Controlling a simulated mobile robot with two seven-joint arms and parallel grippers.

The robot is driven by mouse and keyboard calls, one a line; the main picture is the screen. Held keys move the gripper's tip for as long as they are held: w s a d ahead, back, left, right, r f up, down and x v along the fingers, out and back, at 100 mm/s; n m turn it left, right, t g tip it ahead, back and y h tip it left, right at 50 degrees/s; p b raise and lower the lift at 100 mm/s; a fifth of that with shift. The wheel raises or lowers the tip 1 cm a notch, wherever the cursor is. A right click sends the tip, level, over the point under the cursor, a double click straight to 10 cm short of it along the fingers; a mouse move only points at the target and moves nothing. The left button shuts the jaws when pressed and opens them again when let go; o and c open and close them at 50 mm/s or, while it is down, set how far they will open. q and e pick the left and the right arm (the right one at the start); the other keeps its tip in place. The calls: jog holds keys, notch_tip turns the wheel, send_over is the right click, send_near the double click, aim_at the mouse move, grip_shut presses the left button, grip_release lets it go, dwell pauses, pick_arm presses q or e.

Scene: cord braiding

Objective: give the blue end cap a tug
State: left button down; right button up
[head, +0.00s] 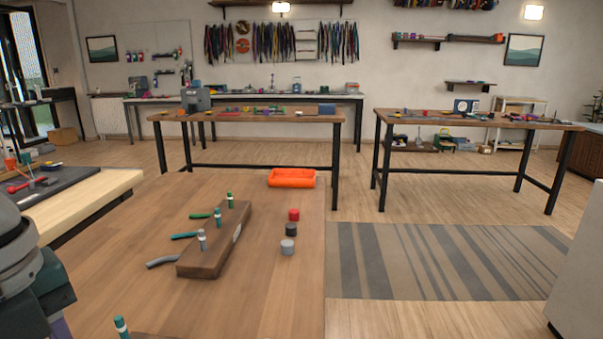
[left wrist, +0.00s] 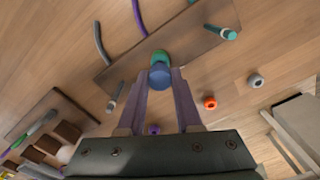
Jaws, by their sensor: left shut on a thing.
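In the left wrist view, my left gripper (left wrist: 160,90) is shut on the blue end cap (left wrist: 160,77). The cap sits between the fingertips, with a green piece (left wrist: 160,57) right behind it. Both are over a long brown wooden block (left wrist: 190,48); how the cap joins what is behind it is hidden. A purple cord (left wrist: 138,17) and a grey cord (left wrist: 101,43) come off this block. A teal-topped peg (left wrist: 228,33) stands towards its upper right end. In the head view I see neither gripper nor the blue end cap; my right gripper shows nowhere.
In the head view, a wooden block (head: 213,255) with several pegs and cords lies on the table. Red (head: 294,214), dark (head: 290,230) and grey (head: 287,247) caps stand to its right, with an orange tray (head: 291,178) behind.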

pick_arm(q)
jog(key=shift+f, duration=0.15)
dwell(0.7)
jog(key=shift+c, duration=1)
grip_release()
notch_tip(320, 180, up, 6)
jog(key=p, duration=0.5)
